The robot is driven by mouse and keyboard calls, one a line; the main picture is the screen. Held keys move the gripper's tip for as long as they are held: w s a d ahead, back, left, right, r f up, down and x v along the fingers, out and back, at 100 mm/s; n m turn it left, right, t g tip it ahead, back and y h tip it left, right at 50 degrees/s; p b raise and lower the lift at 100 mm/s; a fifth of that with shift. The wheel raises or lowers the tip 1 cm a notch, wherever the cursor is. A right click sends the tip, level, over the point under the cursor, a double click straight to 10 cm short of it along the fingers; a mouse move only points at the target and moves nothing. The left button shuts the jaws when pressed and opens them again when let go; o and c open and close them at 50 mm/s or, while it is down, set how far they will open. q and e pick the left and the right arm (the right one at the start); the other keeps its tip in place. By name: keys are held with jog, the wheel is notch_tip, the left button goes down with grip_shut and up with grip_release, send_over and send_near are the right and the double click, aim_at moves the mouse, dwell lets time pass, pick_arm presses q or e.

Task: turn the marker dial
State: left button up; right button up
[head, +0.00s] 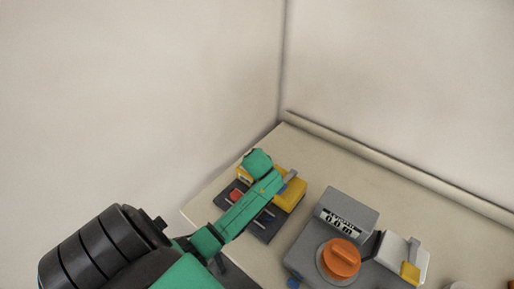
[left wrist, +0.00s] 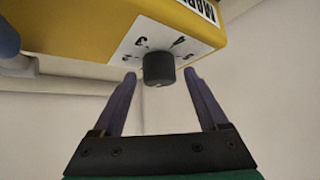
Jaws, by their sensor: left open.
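In the left wrist view a short black dial (left wrist: 158,68) sticks out from a white plate with printed numbers (left wrist: 140,38) on the yellow marker body (left wrist: 95,52). My left gripper (left wrist: 160,76) is open, its two purple fingers pointing at the dial, one on each side. Gaps show between the fingers and the dial; I cannot tell how deep the fingertips reach. In the head view the yellow marker (head: 291,195) sits on a dark base, partly behind my green left arm. The dial and fingers cannot be made out there. My right gripper is out of view.
A grey device with a small display (head: 341,222) and an orange knob (head: 341,259) stands to the right of the marker. A white and yellow part (head: 405,257) is beside it. A red piece (head: 236,195) lies by my arm. Walls close off the table's back.

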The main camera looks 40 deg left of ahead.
pick_arm(q)
jog(key=shift+w+a+f, duration=0.1)
jog(key=shift+w+f, duration=0.05)
jog(key=shift+f, duration=0.05)
grip_shut()
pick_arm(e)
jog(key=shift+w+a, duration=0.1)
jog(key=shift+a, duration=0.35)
pick_arm(q)
jog(key=shift+r, duration=0.1)
